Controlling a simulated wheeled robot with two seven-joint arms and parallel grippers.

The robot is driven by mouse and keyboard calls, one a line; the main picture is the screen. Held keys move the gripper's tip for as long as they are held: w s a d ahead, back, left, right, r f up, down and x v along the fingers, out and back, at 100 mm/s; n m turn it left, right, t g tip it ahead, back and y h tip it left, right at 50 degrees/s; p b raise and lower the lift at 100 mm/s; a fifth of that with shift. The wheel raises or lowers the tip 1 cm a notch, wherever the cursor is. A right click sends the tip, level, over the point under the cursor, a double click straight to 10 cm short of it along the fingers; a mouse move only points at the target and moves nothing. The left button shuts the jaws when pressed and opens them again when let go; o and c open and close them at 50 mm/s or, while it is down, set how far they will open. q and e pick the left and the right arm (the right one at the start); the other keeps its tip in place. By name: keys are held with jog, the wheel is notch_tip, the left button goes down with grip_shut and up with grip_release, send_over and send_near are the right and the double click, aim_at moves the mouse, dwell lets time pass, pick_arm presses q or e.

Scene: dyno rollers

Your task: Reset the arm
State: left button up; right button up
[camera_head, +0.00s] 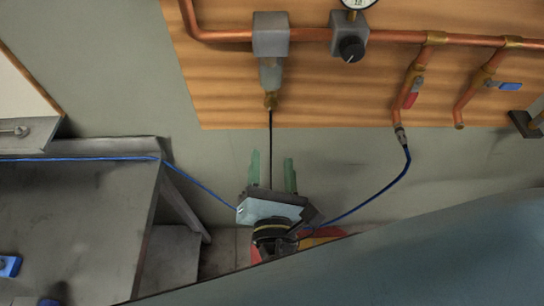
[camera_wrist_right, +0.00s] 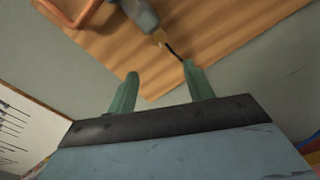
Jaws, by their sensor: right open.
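My right gripper (camera_head: 272,170) shows at the lower middle of the head view, its two green fingers pointing up toward the wall. The fingers stand apart with nothing between them that I can see held. In the right wrist view the open fingers (camera_wrist_right: 160,92) point at the wooden wall panel (camera_wrist_right: 215,55). A thin black line hangs from the grey fitting (camera_head: 270,75) and runs down behind or between the fingers; I cannot tell whether it touches them. My left gripper is not in view.
A copper pipe (camera_head: 300,35) with a gauge (camera_head: 356,4), a black knob (camera_head: 351,48) and red (camera_head: 411,99) and blue (camera_head: 510,86) valve handles runs along the wooden panel. A blue hose (camera_head: 385,187) hangs right. A grey bench (camera_head: 80,215) stands left. A large blue-grey surface (camera_head: 430,255) fills the lower right.

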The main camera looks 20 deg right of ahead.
dwell(0.4)
jog(key=s+d+f+m+g+y+b, duration=0.2)
jog(key=f+m+g+b, duration=0.15)
jog(key=f, duration=1.55)
jog(key=s+d+f+m+g+y+b, duration=0.1)
jog(key=s+d+f+m+g+b, duration=0.3)
jog(key=f, duration=1.5)
jog(key=s+d+f+m+g+y+b, duration=0.1)
jog(key=s+d+f+m+g+b, duration=0.2)
jog(key=s+f+m, duration=0.5)
jog(key=s+d+f+m+g+y+b, duration=0.1)
jog(key=s+d+f+m+g+b, duration=0.3)
jog(key=s+f+m, duration=0.5)
jog(key=s+d+f+g, duration=0.2)
jog(key=s+f, duration=0.3)
jog(key=f, duration=0.6)
jog(key=shift+d, duration=0.4)
